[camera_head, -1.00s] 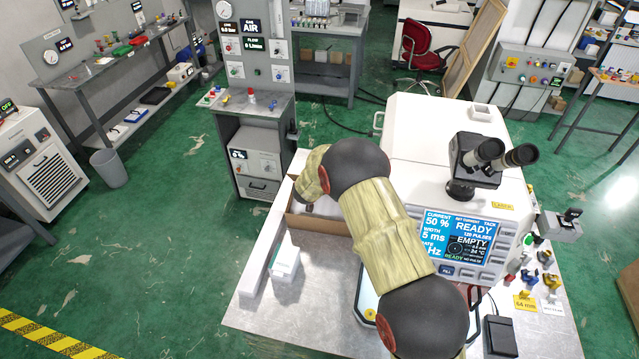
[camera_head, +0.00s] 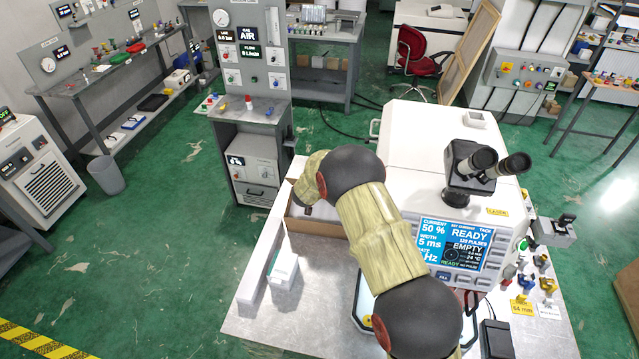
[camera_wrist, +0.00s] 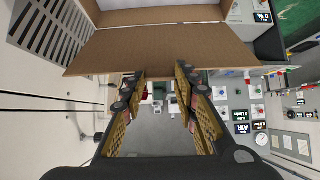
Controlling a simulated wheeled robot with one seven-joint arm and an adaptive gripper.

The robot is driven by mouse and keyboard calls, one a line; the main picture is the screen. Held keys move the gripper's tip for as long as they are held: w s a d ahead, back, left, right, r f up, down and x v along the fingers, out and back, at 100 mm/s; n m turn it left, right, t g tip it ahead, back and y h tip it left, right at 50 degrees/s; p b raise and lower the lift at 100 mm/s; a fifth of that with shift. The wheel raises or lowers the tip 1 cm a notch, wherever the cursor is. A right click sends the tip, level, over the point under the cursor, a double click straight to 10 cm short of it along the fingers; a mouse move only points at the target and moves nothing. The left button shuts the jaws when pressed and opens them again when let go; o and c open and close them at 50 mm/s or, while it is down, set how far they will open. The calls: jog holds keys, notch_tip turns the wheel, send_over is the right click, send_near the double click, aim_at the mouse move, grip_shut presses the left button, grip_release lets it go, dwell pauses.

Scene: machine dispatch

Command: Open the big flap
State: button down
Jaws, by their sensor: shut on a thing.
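The cardboard box (camera_head: 318,227) stands on the bench at the left of the white machine, partly hidden behind my arm in the head view. In the wrist view its big flap (camera_wrist: 160,48) is a wide brown panel across the upper middle. My gripper (camera_wrist: 160,74) has its two fingertips at the lower edge of this flap. The fingers stand apart in the picture, with the flap's edge at their tips, and they are shut on it. The exact contact is hard to see. The head view does not show the fingers, which my arm hides.
The white laser machine (camera_head: 425,150) with its microscope (camera_head: 478,165) stands close to the right of my arm. A small white box (camera_head: 284,270) lies on the bench (camera_head: 258,322) at the front left. Bare bench surface lies around it.

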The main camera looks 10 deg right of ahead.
jog(key=shift+r, duration=0.15)
dwell(0.5)
jog(key=c, duration=1.4)
grip_release()
jog(key=shift+s, duration=0.1)
jog(key=v, duration=1.1)
jog(key=shift+s+a+r, duration=0.15)
jog(key=shift+s, duration=0.2)
